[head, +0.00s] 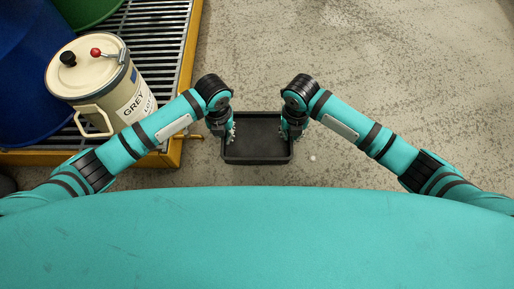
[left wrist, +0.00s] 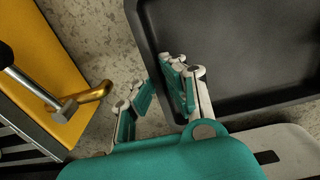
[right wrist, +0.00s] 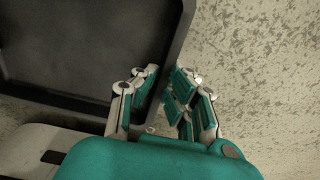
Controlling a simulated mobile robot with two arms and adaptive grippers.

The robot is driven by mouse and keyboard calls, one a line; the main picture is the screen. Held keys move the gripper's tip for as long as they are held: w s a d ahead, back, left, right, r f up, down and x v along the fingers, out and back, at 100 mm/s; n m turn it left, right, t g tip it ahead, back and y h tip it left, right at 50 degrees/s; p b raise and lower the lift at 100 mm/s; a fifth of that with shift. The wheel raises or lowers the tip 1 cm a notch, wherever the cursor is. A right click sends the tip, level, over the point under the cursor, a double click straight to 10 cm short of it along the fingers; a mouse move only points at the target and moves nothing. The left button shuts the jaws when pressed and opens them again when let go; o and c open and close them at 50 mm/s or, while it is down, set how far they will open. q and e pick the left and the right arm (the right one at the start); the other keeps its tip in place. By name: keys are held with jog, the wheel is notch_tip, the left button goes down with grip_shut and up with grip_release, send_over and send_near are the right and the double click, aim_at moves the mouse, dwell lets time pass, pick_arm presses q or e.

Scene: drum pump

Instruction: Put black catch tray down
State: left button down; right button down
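The black catch tray (head: 258,153) is a shallow rectangular pan, upright and empty, in the middle of the head view. My left gripper (head: 228,134) is at its left side wall and my right gripper (head: 288,133) at its right side wall. In the left wrist view the left fingers (left wrist: 158,82) sit on either side of the tray's wall (left wrist: 143,25), closed in on it. The right fingers (right wrist: 163,82) do the same at the opposite wall (right wrist: 183,25). Whether the tray's underside touches the floor is hidden.
A yellow-edged grated pallet (head: 190,60) stands left of the tray. On it are a cream can labelled GREY (head: 100,75), a blue drum (head: 30,90) and a green container (head: 85,10). A small white object (head: 312,157) lies right of the tray. The concrete floor (head: 400,60) beyond is clear.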

aim_at(288, 142)
pick_arm(q)
jog(key=shift+f, duration=0.15)
pick_arm(e)
jog(key=shift+f, duration=0.15)
